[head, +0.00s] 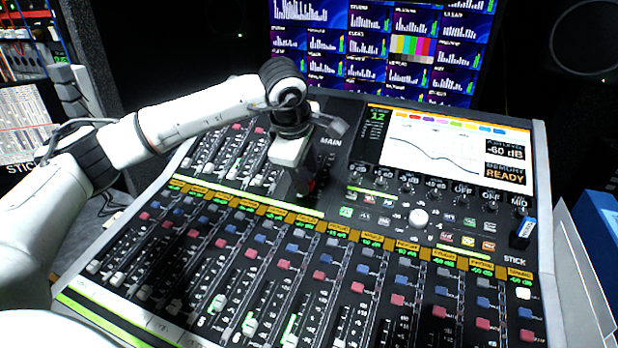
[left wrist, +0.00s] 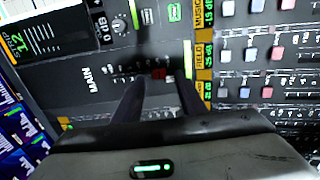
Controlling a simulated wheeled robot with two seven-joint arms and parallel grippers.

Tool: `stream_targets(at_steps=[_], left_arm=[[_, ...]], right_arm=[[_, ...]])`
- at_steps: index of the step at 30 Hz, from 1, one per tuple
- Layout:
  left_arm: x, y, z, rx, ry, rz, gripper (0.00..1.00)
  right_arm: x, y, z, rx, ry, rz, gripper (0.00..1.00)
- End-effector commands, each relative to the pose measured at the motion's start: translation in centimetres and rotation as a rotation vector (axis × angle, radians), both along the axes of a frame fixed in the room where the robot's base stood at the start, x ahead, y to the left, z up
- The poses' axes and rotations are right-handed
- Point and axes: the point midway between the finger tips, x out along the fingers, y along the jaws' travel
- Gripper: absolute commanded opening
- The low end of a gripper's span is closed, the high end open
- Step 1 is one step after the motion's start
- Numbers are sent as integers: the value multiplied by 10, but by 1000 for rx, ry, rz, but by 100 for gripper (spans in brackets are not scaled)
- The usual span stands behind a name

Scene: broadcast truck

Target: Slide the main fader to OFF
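The main fader's dark red cap (left wrist: 158,75) shows in the left wrist view, on a short track beside the MAIN label (left wrist: 95,78). The cap is toward the right end of that track, on the side of the channel strips. My left gripper (left wrist: 160,82) has its two dark fingers apart, one on either side of the cap; I cannot tell if they touch it. In the head view the left gripper (head: 304,186) points down at the console below the MAIN label (head: 331,142), and a bit of red shows by its fingertips. The OFF mark is not legible. My right gripper is not in view.
The mixing console (head: 130,215) has rows of channel faders with red and blue buttons in front of the gripper. Knobs and a white round knob (head: 418,217) are to its right. A tilted screen (head: 450,150) reads -60 dB and MEMORY READY. Monitors (head: 385,45) stand behind.

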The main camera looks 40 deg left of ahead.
Motion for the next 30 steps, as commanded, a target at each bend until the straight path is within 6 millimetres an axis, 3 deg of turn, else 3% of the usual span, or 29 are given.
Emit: stream_targets(at_steps=[6, 15, 17, 22, 30], left_arm=[[8, 2, -20, 0, 1, 0, 38], [10, 2, -23, -1, 0, 0, 38], [10, 2, -23, -1, 0, 0, 31], [10, 2, -23, -1, 0, 0, 2], [9, 1, -26, -2, 0, -1, 0]], right_arm=[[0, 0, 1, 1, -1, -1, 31], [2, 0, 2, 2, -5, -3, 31], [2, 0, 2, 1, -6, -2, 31], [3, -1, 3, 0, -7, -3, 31], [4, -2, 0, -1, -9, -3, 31]])
